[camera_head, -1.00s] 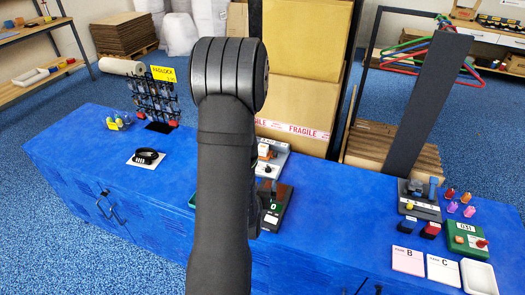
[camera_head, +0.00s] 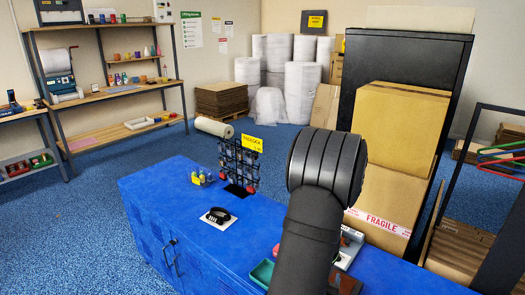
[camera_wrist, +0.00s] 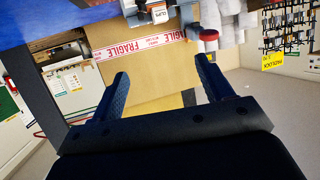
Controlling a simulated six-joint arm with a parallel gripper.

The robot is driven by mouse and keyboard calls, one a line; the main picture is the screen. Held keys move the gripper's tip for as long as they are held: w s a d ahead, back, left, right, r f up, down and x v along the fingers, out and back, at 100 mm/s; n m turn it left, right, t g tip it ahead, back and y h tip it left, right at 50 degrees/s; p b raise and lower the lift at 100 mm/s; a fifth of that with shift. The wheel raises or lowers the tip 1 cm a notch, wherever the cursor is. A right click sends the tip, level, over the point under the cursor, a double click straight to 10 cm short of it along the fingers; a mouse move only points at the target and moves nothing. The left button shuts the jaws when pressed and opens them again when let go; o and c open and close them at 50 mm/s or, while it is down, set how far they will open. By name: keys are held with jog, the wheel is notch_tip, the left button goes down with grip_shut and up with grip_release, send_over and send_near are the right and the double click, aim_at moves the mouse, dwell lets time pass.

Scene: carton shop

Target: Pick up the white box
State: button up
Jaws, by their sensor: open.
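My gripper (camera_wrist: 162,68) is open in the wrist view, its two dark fingers spread apart with nothing between them. Beyond them is the brown carton with FRAGILE tape (camera_wrist: 150,66), out of their grasp. In the head view my own arm hides the gripper. I cannot tell for certain which thing is the white box. A whitish box-like thing (camera_head: 162,11) stands on the top shelf at the upper left, cut by the frame edge. A shallow white tray (camera_head: 139,123) lies on a lower shelf, far from my arm.
The blue bench (camera_head: 185,240) carries a padlock rack (camera_head: 239,165) and a black coiled item on a white card (camera_head: 218,215). Two stacked cartons (camera_head: 400,122) stand behind my arm. White rolls (camera_head: 297,75) stand at the back. Blue floor lies open at the left.

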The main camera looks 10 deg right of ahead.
jog(key=shift+c, duration=0.6)
jog(key=w+d+f+g+y, duration=0.1)
jog(key=w+d, duration=0.1)
jog(key=w, duration=0.3)
jog(key=w+d+f+m+g+y, duration=0.1)
jog(key=w+d, duration=0.1)
jog(key=w, duration=0.3)
jog(key=w+d+f+g, duration=0.1)
jog(key=w+d+g, duration=0.15)
jog(key=w, duration=0.35)
jog(key=w+d+r+m+g+y, duration=0.15)
jog(key=w+d+r+g, duration=0.25)
jog(key=w+r, duration=0.45)
jog(key=shift+m, duration=0.35)
jog(key=x, duration=0.7)
jog(key=s+x, duration=0.1)
jog(key=x, duration=0.3)
jog(key=shift+d+f, duration=0.15)
jog(key=shift+d, duration=0.15)
jog(key=shift+s+x, duration=0.2)
jog(key=shift+x, duration=1.2)
jog(key=shift+s+x, duration=0.15)
jog(key=shift+x, duration=1.25)
jog(key=shift+f, duration=0.1)
jog(key=shift+c, duration=0.2)
